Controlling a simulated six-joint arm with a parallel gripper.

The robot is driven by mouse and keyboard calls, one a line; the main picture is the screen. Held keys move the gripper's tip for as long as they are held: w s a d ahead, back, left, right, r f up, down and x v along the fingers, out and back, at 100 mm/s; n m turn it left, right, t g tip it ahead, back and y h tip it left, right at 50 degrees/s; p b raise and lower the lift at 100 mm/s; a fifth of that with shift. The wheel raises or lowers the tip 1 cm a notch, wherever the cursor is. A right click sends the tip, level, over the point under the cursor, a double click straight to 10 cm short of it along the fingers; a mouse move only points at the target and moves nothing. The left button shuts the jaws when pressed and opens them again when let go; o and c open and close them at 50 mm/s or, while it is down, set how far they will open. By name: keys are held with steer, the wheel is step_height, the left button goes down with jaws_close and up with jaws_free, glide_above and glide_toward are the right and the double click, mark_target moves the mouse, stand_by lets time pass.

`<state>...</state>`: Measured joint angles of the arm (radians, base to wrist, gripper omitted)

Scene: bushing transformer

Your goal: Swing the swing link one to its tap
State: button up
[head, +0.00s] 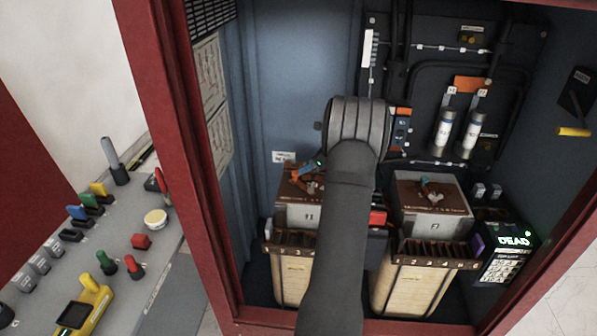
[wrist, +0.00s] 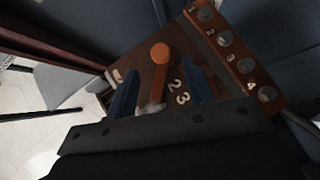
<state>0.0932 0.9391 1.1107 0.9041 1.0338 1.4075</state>
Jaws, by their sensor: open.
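In the wrist view, my open gripper (wrist: 163,88) has its two blue fingers over a brown top plate (wrist: 139,70). Between the fingers is a swing link with a round orange knob (wrist: 160,53) and a pale lower end (wrist: 153,108). The fingers lie on either side of it, with gaps visible. Painted tap numbers show on the plate, with 2 and 3 right of the link. I cannot tell which tap it points to. In the head view, my arm partly hides the left transformer (head: 292,214), marked 1; my fingers are not clear there.
A strip of several numbered round terminals (wrist: 226,39) is right of the link. The right transformer (head: 432,217), marked 2, stands nearby. Red cabinet frame (head: 182,150) borders the left. A DEAD display unit (head: 510,242) is at right. A console (head: 90,245) stands outside.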

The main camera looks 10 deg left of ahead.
mark_target(296, 172)
steer(key=x, duration=0.5)
steer(key=shift+w+a+f, duration=0.15)
steer(key=shift+a+f, duration=0.1)
jaws_close()
